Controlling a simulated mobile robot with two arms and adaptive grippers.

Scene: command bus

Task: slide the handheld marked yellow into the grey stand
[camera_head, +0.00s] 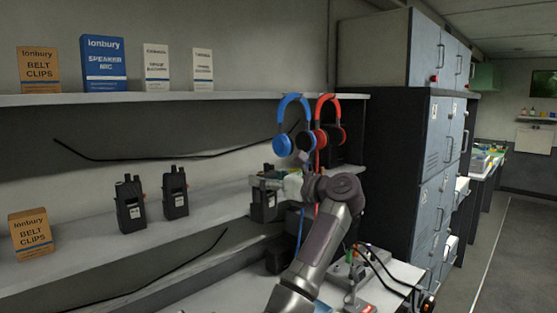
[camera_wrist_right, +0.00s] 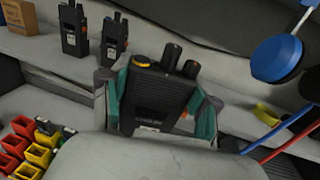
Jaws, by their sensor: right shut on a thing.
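A black handheld (camera_wrist_right: 158,95) with a yellow ring on one knob is between the teal finger pads of my right gripper (camera_wrist_right: 160,112) in the right wrist view. The gripper is shut on it. In the head view my right gripper (camera_head: 268,183) is at the shelf, with the handheld (camera_head: 263,206) hanging below the fingers, partly hidden by them. I cannot tell whether it touches the shelf. I cannot pick out the grey stand with certainty. My left gripper is not in view.
Two more handhelds (camera_head: 130,205) (camera_head: 175,192) stand on the shelf to the left, near a belt-clip box (camera_head: 31,234). Blue headphones (camera_head: 283,143) and red headphones (camera_head: 334,134) hang close above the gripper. Colored bins (camera_wrist_right: 38,150) show lower left in the wrist view.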

